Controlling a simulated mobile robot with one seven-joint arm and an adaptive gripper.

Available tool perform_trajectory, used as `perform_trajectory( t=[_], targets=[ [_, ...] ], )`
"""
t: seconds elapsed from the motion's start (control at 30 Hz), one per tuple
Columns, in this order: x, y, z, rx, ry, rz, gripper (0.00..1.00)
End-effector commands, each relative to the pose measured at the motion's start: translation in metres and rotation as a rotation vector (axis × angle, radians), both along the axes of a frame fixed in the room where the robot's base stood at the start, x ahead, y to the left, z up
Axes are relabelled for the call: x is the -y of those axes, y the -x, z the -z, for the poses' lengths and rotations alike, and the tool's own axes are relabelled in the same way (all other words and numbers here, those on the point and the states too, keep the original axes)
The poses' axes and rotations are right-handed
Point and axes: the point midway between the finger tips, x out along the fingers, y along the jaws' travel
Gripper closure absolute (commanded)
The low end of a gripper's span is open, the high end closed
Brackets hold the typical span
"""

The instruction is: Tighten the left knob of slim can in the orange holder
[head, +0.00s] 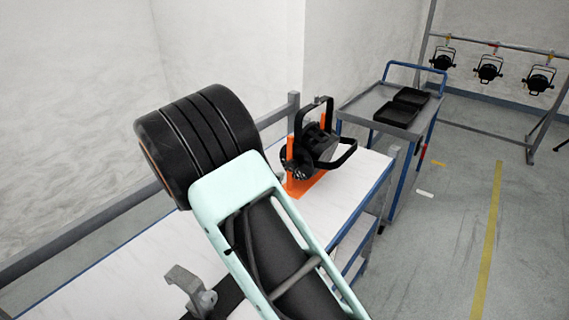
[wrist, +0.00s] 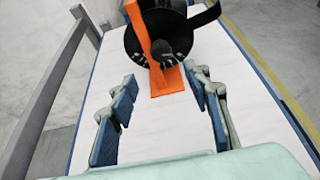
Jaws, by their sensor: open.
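The slim can (head: 318,147) is black, with a black yoke, and sits in the orange holder (head: 306,187) on the white bench top. In the wrist view the can (wrist: 184,42) shows its round end behind an orange upright of the holder (wrist: 168,82). The left knob cannot be made out clearly in either view. My gripper (wrist: 160,98) is open and empty, its blue-padded fingers spread to either side, short of the holder. In the head view my arm hides the gripper.
The white bench (head: 343,180) has a grey rail along its wall side. A grey clamp (head: 190,290) is at the near end. A blue-framed cart (head: 370,104) with black trays stands beyond. Several lamps hang from a rack (head: 500,45) at the back right. The bench around the holder is clear.

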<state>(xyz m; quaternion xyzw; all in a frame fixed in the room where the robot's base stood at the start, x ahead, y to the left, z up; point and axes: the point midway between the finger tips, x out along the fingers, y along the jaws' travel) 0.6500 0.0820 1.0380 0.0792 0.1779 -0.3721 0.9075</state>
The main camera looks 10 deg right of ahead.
Motion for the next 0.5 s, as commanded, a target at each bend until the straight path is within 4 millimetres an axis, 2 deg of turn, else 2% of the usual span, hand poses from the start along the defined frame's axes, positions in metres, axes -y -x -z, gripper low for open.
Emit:
perform_trajectory(
  t=[0.5],
  targets=[
    [0.058,-0.057,0.032,0.003,-0.003,0.006,0.56]
  ],
)
